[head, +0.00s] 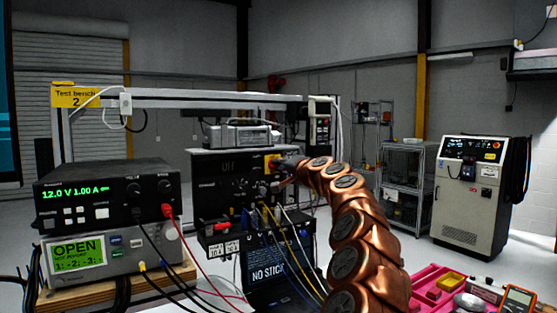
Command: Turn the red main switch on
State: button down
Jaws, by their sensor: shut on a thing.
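The black control unit (210,185) stands on the bench in the middle of the head view, with dim lettering that looks like "OFF" on its front. A yellow plate (268,163) at its upper right marks the main switch. The red switch knob is mostly hidden by my gripper. My copper arm reaches in from the lower right, and my gripper (284,168) is at the yellow plate, shut on the red main switch. The fingertips are small, and the knob's exact angle cannot be made out.
A power supply (108,192) reading 12.0 V sits at left on a meter (80,252) showing "OPEN". Several loose cables hang below the control unit. A pink tray (440,290) with a multimeter (517,300) lies at lower right. A grey cabinet (468,205) stands farther back.

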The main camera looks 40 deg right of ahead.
jog(key=m+p, duration=0.4)
jog(key=m, duration=0.1)
jog(key=shift+m, duration=0.3)
dwell(0.4)
jog(key=c, duration=1.2)
grip_release()
jog(key=shift+f, duration=0.1)
jog(key=shift+s+a, duration=0.15)
jog(key=shift+s, duration=2.85)
jog(key=shift+s+a, duration=0.15)
jog(key=shift+s, duration=2.85)
jog(key=shift+a, duration=0.1)
